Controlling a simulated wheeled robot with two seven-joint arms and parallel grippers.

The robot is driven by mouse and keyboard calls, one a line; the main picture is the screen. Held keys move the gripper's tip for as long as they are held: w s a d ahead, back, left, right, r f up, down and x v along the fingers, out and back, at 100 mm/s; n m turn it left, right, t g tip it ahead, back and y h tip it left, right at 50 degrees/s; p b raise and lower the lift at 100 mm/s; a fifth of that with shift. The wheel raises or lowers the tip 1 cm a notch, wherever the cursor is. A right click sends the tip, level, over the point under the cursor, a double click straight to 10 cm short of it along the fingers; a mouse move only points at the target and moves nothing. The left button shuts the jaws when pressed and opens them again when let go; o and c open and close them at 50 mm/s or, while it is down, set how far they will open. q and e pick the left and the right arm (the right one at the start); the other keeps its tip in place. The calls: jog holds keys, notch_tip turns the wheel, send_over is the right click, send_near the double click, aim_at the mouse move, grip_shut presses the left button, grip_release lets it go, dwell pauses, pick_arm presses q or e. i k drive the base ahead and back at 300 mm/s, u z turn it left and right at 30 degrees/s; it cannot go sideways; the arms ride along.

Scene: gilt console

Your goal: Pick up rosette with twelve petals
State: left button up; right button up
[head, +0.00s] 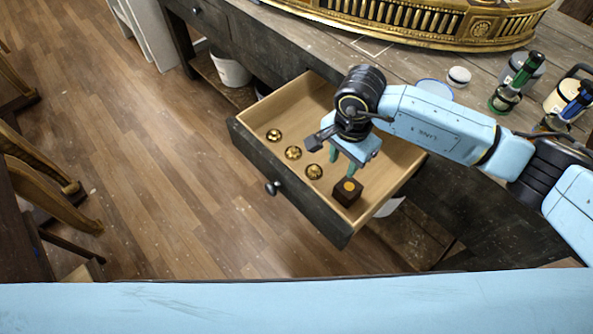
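Three small gold rosettes lie in a row in the open drawer (240,134): one at the left (274,135), one in the middle (293,153) and one at the right (314,171). They are too small to count petals, so I cannot tell which has twelve. A dark brown block with a gold disc on top (347,191) sits at the row's right end. My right gripper (342,168) points down over the drawer, above and right of the right rosette. Its green-tipped fingers are apart with nothing seen between them. My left gripper is not in view.
The drawer's walls surround the rosettes, and a dark knob (272,188) is on its front. On the workbench (300,42) stand a gilt carved piece (420,18), a green bottle-like tool (515,82), a round white-topped container (458,76) and a blue-rimmed dish (434,88).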

aim_at(314, 172)
jog(key=u, duration=1.7)
jog(key=i, duration=0.65)
jog(key=z, duration=2.2)
